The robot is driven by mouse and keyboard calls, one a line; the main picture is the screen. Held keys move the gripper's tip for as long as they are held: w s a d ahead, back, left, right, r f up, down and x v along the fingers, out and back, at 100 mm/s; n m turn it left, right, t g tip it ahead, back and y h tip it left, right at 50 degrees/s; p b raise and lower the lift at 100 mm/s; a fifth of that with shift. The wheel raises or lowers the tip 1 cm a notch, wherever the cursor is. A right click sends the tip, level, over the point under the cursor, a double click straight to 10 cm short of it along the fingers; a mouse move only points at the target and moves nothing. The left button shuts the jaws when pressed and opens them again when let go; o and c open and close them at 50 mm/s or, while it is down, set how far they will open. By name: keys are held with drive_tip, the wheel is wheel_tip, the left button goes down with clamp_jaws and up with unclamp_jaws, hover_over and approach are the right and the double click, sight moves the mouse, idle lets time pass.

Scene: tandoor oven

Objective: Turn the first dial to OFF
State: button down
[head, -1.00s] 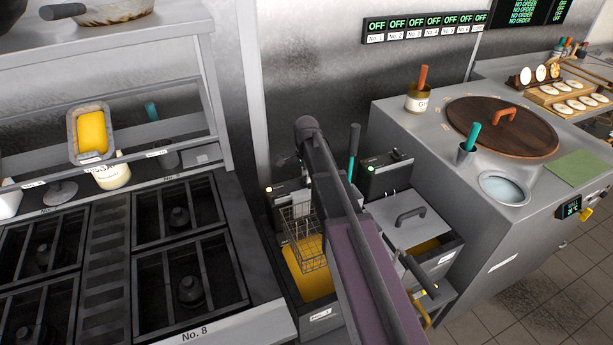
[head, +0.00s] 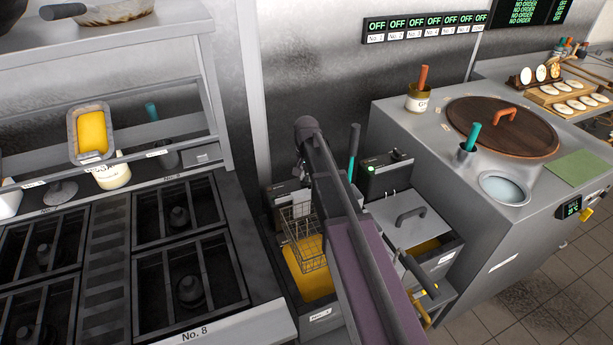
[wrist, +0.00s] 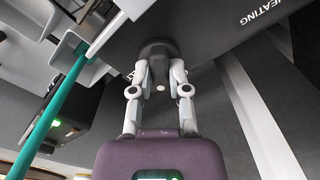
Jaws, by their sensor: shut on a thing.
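The first dial (wrist: 157,49) is a dark round knob on the black control box of the left fryer (wrist: 205,22), which carries the word HEATING. In the wrist view my gripper (wrist: 158,77) has its two grey fingers closed on this dial from both sides. The dial's pointer and marks are hidden. In the head view the left fryer's control box (head: 283,192) is partly behind my arm, which also hides the gripper and dial. No lit lamp shows on that box.
A fryer basket (head: 303,238) hangs over yellow oil on the left. The right fryer's box (head: 386,176) has a green lamp, and a lid with a handle (head: 410,215) lies in front. A teal handle (wrist: 62,95) stands close beside my gripper. The stove (head: 110,270) is left.

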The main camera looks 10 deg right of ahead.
drive_tip(key=n, duration=0.3)
drive_tip(key=shift+n, duration=2.3)
drive_tip(key=c, duration=0.6)
unclamp_jaws()
